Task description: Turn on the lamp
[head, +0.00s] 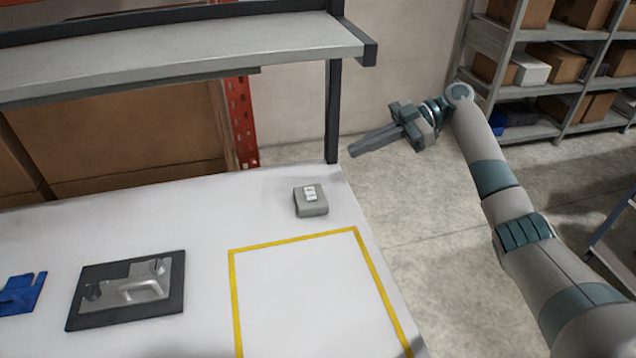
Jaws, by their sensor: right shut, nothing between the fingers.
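A small grey box with a white rocker switch (310,193) on top sits near the back right corner of the white table. It looks like a switch box; no lamp itself is clearly seen. My right gripper (352,153) is shut and empty. It hangs in the air past the table's right edge, up and to the right of the switch box in the picture, apart from it, with its fingers pointing left. My left gripper is not in view.
A yellow taped outline (233,290) marks an empty area on the white table (210,215). A dark pad (75,318) with a grey tool dispenser and a blue item (18,298) lie to the left. A shelf (180,62) overhangs the back, with a dark post (332,110) near the switch box.

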